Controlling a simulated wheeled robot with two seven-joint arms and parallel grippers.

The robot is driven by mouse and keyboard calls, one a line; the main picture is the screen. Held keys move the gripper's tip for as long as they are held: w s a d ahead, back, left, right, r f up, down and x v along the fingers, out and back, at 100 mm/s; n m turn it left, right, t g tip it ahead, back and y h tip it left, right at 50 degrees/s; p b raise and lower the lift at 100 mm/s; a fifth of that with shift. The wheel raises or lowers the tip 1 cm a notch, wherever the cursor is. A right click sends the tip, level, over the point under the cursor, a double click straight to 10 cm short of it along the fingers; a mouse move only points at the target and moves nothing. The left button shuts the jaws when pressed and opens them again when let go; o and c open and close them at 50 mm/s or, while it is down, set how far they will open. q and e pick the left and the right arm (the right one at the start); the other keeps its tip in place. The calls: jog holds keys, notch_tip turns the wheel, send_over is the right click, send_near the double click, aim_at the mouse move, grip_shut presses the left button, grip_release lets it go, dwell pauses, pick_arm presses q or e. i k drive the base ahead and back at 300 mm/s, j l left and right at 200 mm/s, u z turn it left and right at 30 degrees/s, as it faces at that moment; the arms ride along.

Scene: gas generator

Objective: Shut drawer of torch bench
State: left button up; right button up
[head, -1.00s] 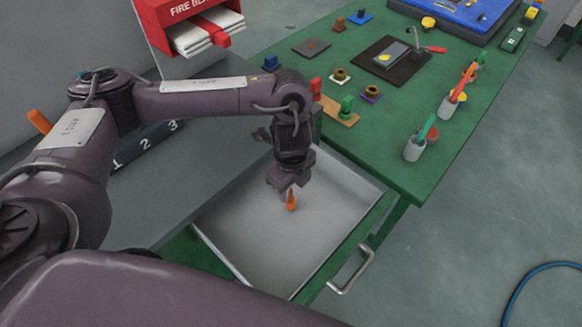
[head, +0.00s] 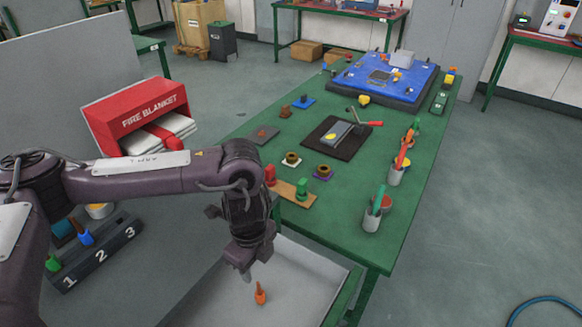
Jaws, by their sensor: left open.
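The torch bench (head: 345,205) is a green-topped table. Its drawer (head: 312,278) is pulled out at the near end, with a grey inside and a green front edge at the right; its lower part is cut off by the frame. A small orange object (head: 260,294) stands in the drawer. My left gripper (head: 247,276) is open and points down over the drawer, just above and beside the orange object; I cannot tell if they touch. The drawer handle is out of view. My right gripper is not in view.
The bench top holds a dark mat (head: 336,138), cups with coloured tools (head: 372,218), a wooden strip (head: 290,192) and a blue tray (head: 385,78). A red fire blanket box (head: 135,110) and a numbered rack (head: 95,255) are at left.

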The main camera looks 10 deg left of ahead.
aim_at(302, 287)
jog(key=k, duration=1.5)
